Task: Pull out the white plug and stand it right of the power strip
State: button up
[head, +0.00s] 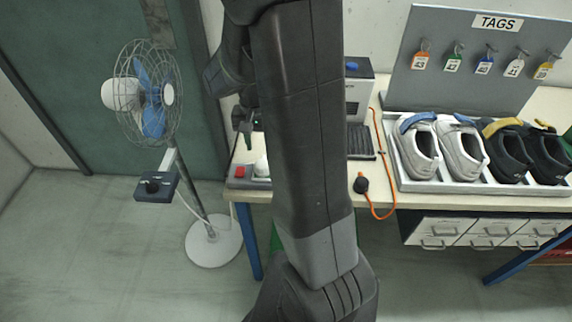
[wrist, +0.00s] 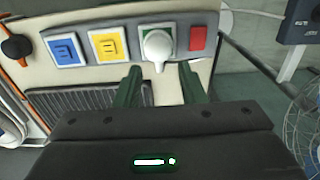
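The power strip (wrist: 131,50) lies along the table edge, with a blue socket (wrist: 65,50), a yellow socket (wrist: 106,45), a green socket (wrist: 146,31) and a red switch (wrist: 198,38) in the wrist view. The white plug (wrist: 158,46) sits upright in the green socket. In the head view the plug (head: 262,167) and red switch (head: 239,171) show left of my arm, which hides the rest of the strip. My gripper (wrist: 160,72) is open and empty. Its two fingers point at the plug, one on either side in the wrist view; I cannot tell whether they touch it.
A black plug (head: 361,184) on an orange cord (head: 382,150) lies near the table's front edge. A dark grille (wrist: 90,102) lies close to the strip. A shoe tray (head: 455,187) fills the table's right. A fan (head: 146,95) stands on the floor at left.

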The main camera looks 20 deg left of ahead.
aim_at(262, 162)
jog(key=shift+w+d, duration=0.1)
jog(key=shift+d, duration=0.1)
jog(key=shift+o, duration=0.2)
jog(key=o, duration=0.5)
jog(key=shift+o, duration=0.2)
notch_tip(262, 162, down, 9)
jog(key=b, duration=0.7)
jog(key=c, duration=1.3)
jog(key=shift+r+p, duration=2.4)
jog(key=shift+r, duration=0.65)
